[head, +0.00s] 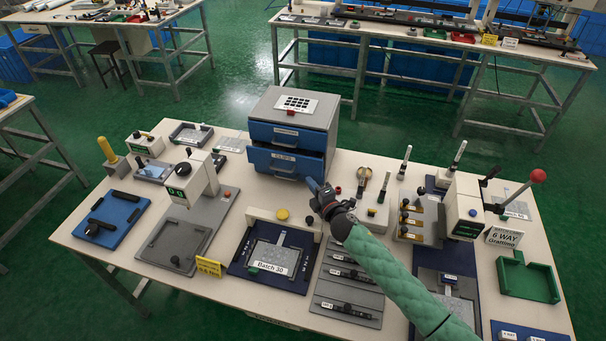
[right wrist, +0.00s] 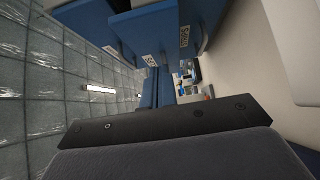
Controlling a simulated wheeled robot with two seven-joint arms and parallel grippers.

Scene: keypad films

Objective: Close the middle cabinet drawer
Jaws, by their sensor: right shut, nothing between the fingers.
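The grey cabinet (head: 322,112) stands at the back of the table. Two labelled blue drawer fronts show on it in the head view. The upper front (head: 272,132) sits close to the body. The lower visible front (head: 262,160) stands out from it, with a dark gap above; anything below it is hidden. My right gripper (head: 313,187) is shut and empty, just in front of the cabinet's right lower corner; I cannot tell whether it touches the drawer. The right wrist view shows blue fronts (right wrist: 140,32) sideways and close. My left gripper is not in view.
A "Batch 30" fixture (head: 236,262), a grey tool tray (head: 328,300) and a press device (head: 190,180) stand in front of the cabinet. Upright tools (head: 382,187) stand right of my gripper. Bare tabletop (head: 345,165) lies right of the cabinet.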

